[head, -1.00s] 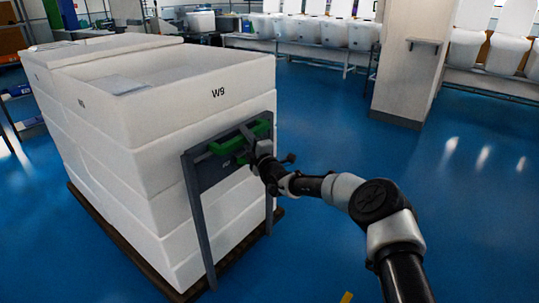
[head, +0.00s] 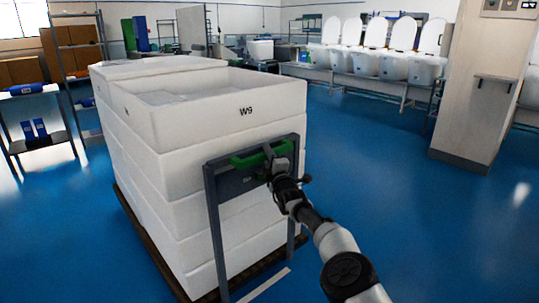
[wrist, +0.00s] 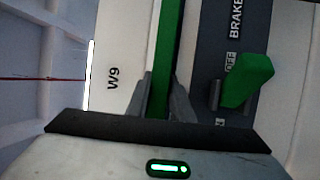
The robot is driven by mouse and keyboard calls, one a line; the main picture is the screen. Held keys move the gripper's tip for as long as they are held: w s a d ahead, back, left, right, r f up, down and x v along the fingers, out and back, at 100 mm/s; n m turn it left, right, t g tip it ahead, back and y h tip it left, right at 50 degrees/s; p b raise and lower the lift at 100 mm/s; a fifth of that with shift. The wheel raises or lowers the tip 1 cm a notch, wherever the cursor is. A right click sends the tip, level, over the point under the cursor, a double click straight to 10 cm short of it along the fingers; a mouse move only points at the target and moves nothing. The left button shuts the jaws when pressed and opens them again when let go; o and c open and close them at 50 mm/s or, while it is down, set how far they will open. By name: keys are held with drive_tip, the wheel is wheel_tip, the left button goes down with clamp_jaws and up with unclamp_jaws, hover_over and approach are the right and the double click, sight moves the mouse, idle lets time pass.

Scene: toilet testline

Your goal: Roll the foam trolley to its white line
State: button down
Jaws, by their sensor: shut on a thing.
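The foam trolley (head: 210,190) is a tall stack of white foam blocks marked W9 on a dark, low base. A grey frame (head: 213,225) stands on its near end and carries a green handle (head: 248,158). My gripper (head: 277,165) is shut on the handle. In the wrist view, my gripper (wrist: 158,100) has the green bar (wrist: 165,50) between its fingers. A green brake lever (wrist: 248,80) sits beside it on a panel lettered BRAKE and OFF; its setting is unclear. A white line (head: 265,285) shows on the floor by the trolley's near end, partly hidden.
White toilets (head: 385,60) line a bench at the back. Shelving (head: 78,60) and a low rack (head: 35,130) stand at the left. Blue floor (head: 400,200) is clear between trolley and pillar.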

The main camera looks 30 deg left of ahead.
drive_tip(key=shift+s+a+f, duration=0.25)
drive_tip(key=shift+a, duration=0.05)
drive_tip(key=c, duration=1.6)
unclamp_jaws()
drive_tip(key=shift+s, duration=0.1)
drive_tip(key=shift+o, duration=0.2)
drive_tip(key=shift+r, duration=0.1)
drive_tip(key=shift+d+r+p, duration=0.1)
drive_tip(key=shift+d+p, duration=0.1)
drive_tip(key=shift+p, duration=0.3)
drive_tip(key=p, duration=0.2)
drive_tip(key=d+p, duration=0.1)
drive_tip(key=p, duration=0.1)
drive_tip(key=shift+s+d+p, duration=0.15)
drive_tip(key=shift+s+p, duration=0.15)
drive_tip(key=p+v, duration=0.7)
drive_tip(key=v, duration=0.8)
drive_tip(key=shift+s+f+p, duration=0.25)
drive_tip(key=shift+s+p, duration=0.05)
drive_tip(key=shift+s, duration=0.15)
drive_tip(key=shift+d, duration=0.1)
